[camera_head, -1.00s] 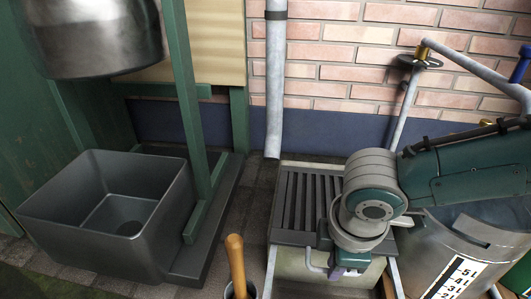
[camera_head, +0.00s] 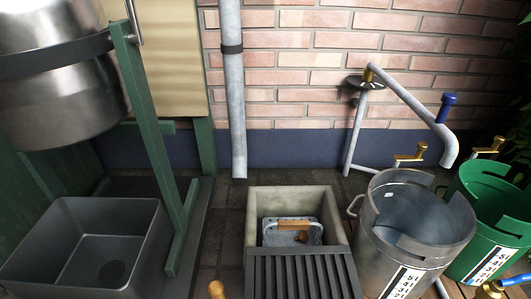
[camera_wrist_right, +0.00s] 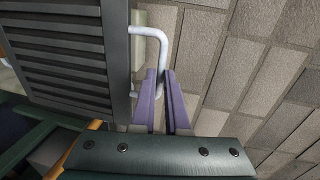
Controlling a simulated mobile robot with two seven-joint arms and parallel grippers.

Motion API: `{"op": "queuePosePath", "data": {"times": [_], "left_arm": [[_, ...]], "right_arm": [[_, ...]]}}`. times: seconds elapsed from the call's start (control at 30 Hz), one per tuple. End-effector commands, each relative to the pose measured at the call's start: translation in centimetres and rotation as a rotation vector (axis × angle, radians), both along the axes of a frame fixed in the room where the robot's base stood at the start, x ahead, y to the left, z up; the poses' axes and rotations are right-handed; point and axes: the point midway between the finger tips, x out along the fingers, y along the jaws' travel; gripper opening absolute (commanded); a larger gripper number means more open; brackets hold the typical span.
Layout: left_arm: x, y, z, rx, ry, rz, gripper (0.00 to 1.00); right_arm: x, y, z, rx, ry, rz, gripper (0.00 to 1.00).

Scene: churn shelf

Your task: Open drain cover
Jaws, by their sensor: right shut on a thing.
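The drain cover (camera_head: 302,275) is a dark slatted grate lying over the near part of a pale square drain box (camera_head: 341,215). The far part of the box is uncovered and shows a metal basket with a wooden-gripped handle (camera_head: 293,225) inside. In the right wrist view, the slatted cover (camera_wrist_right: 65,45) is at the left with a white bent handle (camera_wrist_right: 150,32) on its edge. My right gripper (camera_wrist_right: 161,82) has purple fingers shut on that handle. The head view does not show this gripper. My left gripper is in neither view.
A grey metal bucket (camera_head: 370,235) stands close right of the drain, with a green bucket (camera_head: 478,205) beyond. A grey square tub (camera_head: 150,225) and green stand (camera_head: 150,130) are at the left. A downpipe (camera_head: 236,120) ends behind the drain.

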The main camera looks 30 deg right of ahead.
Motion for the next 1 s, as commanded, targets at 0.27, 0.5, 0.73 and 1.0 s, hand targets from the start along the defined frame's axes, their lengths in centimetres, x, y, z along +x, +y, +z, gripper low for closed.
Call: {"op": "queuePosePath", "data": {"times": [0.27,0.5,0.73,1.0], "left_arm": [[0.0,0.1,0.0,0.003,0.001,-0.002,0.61],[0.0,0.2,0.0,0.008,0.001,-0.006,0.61],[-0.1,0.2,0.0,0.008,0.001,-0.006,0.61],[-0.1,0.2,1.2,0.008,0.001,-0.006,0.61]], "right_arm": [[-0.2,0.2,-0.1,0.002,0.001,0.001,0.00],[-0.2,0.1,-0.1,0.001,0.002,0.001,0.28],[-0.2,0.1,-0.1,0.000,0.001,0.001,0.42],[-0.3,0.2,1.2,0.001,0.002,0.001,0.42]]}}
